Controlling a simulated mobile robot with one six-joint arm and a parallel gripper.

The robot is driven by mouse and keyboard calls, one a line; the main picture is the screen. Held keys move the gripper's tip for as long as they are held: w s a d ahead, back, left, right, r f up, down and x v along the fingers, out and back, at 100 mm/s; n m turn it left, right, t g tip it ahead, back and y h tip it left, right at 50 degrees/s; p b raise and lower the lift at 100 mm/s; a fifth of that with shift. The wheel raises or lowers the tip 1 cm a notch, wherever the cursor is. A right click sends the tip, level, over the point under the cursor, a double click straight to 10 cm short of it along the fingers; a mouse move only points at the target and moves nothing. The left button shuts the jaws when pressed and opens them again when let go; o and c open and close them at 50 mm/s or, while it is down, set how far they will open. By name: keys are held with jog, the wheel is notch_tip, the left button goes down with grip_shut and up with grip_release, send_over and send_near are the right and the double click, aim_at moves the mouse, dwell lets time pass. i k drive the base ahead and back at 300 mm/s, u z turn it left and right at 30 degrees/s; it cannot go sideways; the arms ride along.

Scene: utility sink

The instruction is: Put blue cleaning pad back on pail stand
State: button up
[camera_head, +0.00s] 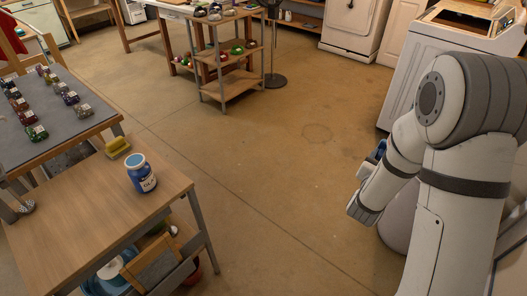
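My arm fills the right side of the head view, folded downward. A small dark and blue part (377,151) shows behind its outer links; I cannot tell whether it belongs to my gripper or is something at it. My gripper's fingers cannot be made out. No blue cleaning pad can be clearly identified. A yellow sponge-like block (117,147) sits at the far edge of the wooden table at left. A blue tub (95,287) is partly visible beneath that table, mostly hidden; I cannot tell whether it is the pail or its stand.
A blue jar with a white label (143,176) stands on the wooden table (85,220). A grey-topped table (60,105) behind it holds several small dark items. A shelf cart (228,88) stands at the back, a white appliance (405,72) at right. The middle floor (270,170) is clear.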

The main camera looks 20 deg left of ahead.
aim_at(94, 216)
jog(key=u, duration=0.45)
jog(key=i, duration=0.15)
jog(key=u, duration=3.1)
jog(key=i, duration=0.6)
jog(key=z, duration=1.15)
